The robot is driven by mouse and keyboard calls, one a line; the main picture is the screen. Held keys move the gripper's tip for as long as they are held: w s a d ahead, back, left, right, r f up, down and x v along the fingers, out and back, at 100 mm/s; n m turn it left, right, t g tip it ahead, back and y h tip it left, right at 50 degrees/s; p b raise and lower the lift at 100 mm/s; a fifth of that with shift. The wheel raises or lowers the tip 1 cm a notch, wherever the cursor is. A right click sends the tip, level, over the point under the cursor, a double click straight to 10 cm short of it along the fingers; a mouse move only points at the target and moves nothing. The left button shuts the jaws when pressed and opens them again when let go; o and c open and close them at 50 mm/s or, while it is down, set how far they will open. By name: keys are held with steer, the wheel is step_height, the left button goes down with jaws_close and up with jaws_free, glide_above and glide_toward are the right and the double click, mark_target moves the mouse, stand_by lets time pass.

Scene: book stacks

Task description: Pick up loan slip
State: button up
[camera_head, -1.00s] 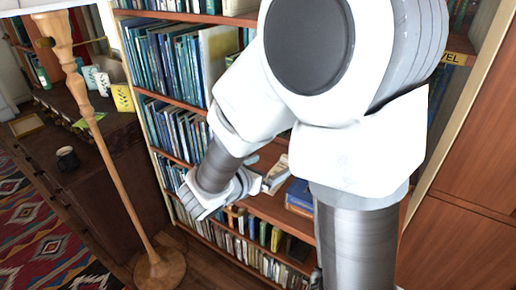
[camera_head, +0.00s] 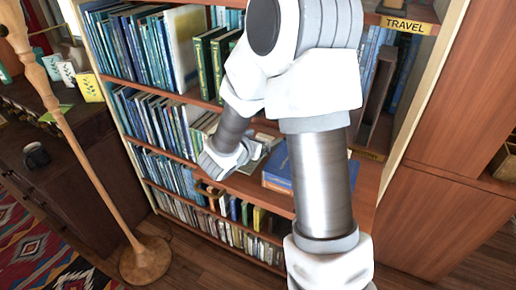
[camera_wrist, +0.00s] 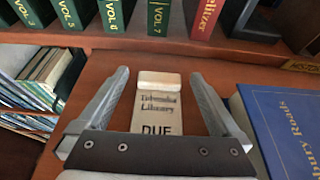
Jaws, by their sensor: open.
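The loan slip (camera_wrist: 157,115) is a pale card with dark print, including "Library" and "DUE", and a cream band across its far end. In the wrist view it lies on a brown shelf board (camera_wrist: 102,70). My gripper (camera_wrist: 159,74) is open, with one finger on each side of the slip and nothing clamped. The slip's near end is hidden behind the gripper body. In the head view my gripper reaches into the bookcase, and I cannot make out the slip clearly there.
A blue book (camera_wrist: 285,125) lies right of my gripper; it also shows in the head view (camera_head: 279,173). Green volumes (camera_wrist: 115,15) and a red book (camera_wrist: 204,15) stand behind on a higher shelf. A wooden lamp stand (camera_head: 88,150) is at left.

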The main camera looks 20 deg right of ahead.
steer(key=shift+c, duration=0.2)
steer(key=c, duration=1.3)
steer(key=shift+r, duration=0.1)
